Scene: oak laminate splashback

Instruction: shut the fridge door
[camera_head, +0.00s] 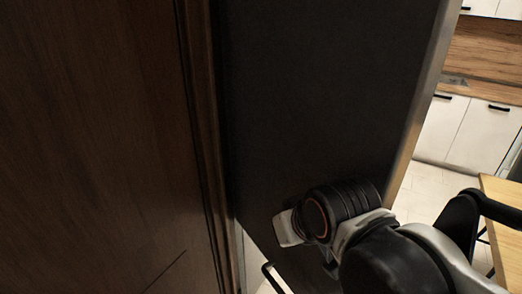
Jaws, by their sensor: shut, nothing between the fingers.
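A tall dark grey panel (320,100) with a pale metallic edge (415,125) on its right fills the middle of the head view. It looks like part of the fridge, but I cannot tell whether it is the door or a side wall. No door gap or fridge interior shows. My arm (390,255) reaches in from the lower right, and its black wrist part (340,210) lies in front of the panel's lower end. I cannot tell whether it touches the panel. I cannot make out my gripper's fingers.
A dark brown wooden panel (90,150) fills the left side, close by. White cabinets (465,130) under a wooden worktop stand at the far right. A light wooden table (502,205) stands at the right edge. Pale tiled floor (425,190) shows between.

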